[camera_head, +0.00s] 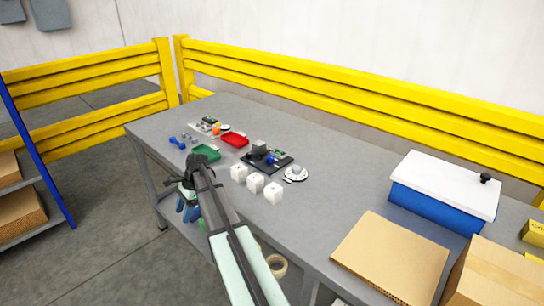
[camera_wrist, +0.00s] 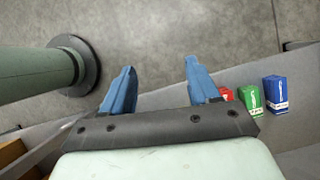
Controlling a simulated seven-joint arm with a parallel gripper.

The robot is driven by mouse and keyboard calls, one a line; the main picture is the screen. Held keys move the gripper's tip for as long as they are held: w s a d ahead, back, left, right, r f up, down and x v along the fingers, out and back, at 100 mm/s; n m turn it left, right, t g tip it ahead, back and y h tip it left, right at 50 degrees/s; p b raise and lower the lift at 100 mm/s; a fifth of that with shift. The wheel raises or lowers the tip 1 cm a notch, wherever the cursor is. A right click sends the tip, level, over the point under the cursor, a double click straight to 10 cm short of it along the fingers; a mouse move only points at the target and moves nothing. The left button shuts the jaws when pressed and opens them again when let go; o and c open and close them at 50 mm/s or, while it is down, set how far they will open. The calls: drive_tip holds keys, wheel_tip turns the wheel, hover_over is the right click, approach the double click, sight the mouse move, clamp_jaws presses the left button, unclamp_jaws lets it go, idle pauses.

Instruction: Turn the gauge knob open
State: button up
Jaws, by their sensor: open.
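A round white dial with a grey knob on it (camera_head: 296,173) lies on the grey table, right of a black board with parts; I take it for the gauge, but it is too small to read how the knob is turned. A smaller white disc (camera_head: 223,127) lies farther back. My gripper (camera_head: 186,210) hangs at the table's front edge, well left of the dial and apart from it. In the wrist view its two blue fingers (camera_wrist: 160,70) are spread, with nothing between them, over the floor. The dial is not in the wrist view.
Green (camera_head: 206,153) and red (camera_head: 235,139) trays lie behind. A white-lidded blue box (camera_head: 443,190) and cardboard (camera_head: 392,258) fill the right. Small coloured boxes (camera_wrist: 249,97) show below.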

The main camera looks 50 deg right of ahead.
drive_tip(key=d+r+m, duration=0.1)
drive_tip(key=d+r, duration=0.2)
drive_tip(key=r, duration=0.1)
drive_tip(key=w+d+r+m+t, duration=0.1)
drive_tip(key=d+r, duration=0.3)
drive_tip(key=w+d+r+m, duration=0.1)
drive_tip(key=d+r, duration=0.3)
drive_tip(key=shift+w+r, duration=0.25)
drive_tip(key=s+d+r+m+t, duration=0.1)
drive_tip(key=s+d+r, duration=0.2)
drive_tip(key=d, duration=0.5)
drive_tip(key=s+d+r+m, duration=0.1)
drive_tip(key=s+d+r, duration=0.15)
drive_tip(key=d, duration=0.55)
drive_tip(key=m+h, duration=0.2)
approach(271, 157)
drive_tip(key=shift+t, duration=0.3)
drive_tip(key=x, duration=0.8)
drive_tip(key=shift+s+a+f, duration=0.15)
drive_tip(key=shift+a+f, duration=0.05)
drive_tip(key=shift+f, duration=0.2)
drive_tip(key=shift+c, duration=0.2)
drive_tip(key=c, duration=1)
